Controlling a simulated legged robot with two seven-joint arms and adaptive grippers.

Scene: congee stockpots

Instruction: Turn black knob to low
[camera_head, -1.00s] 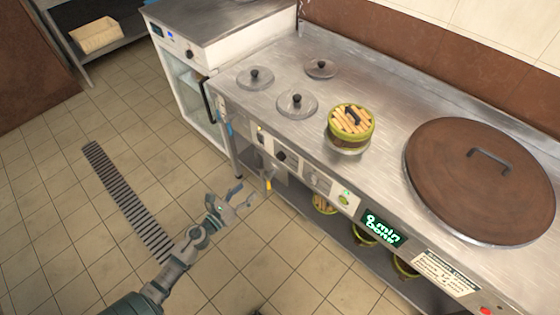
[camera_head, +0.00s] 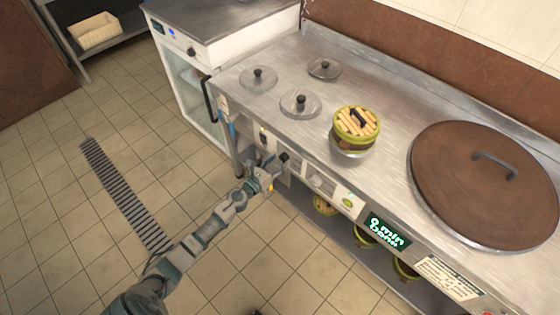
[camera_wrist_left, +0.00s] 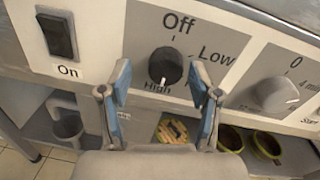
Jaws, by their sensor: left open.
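The black knob (camera_wrist_left: 165,65) is on the stove's light front panel in the left wrist view. Its white mark points down toward the High label; Off is above it and Low is to its upper right. In the head view the knob (camera_head: 284,157) shows just past my left gripper (camera_head: 271,168). In the left wrist view my left gripper (camera_wrist_left: 161,76) is open, with one blue-padded finger on each side of the knob. I cannot tell whether either finger touches it. My right gripper is not in view.
A black On switch (camera_wrist_left: 57,35) is left of the knob, and a grey timer dial (camera_wrist_left: 275,95) is to its right. Lidded green steamers stand on the shelf below. The counter (camera_head: 370,100) holds a steamer (camera_head: 354,127) and a large brown lid (camera_head: 480,185).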

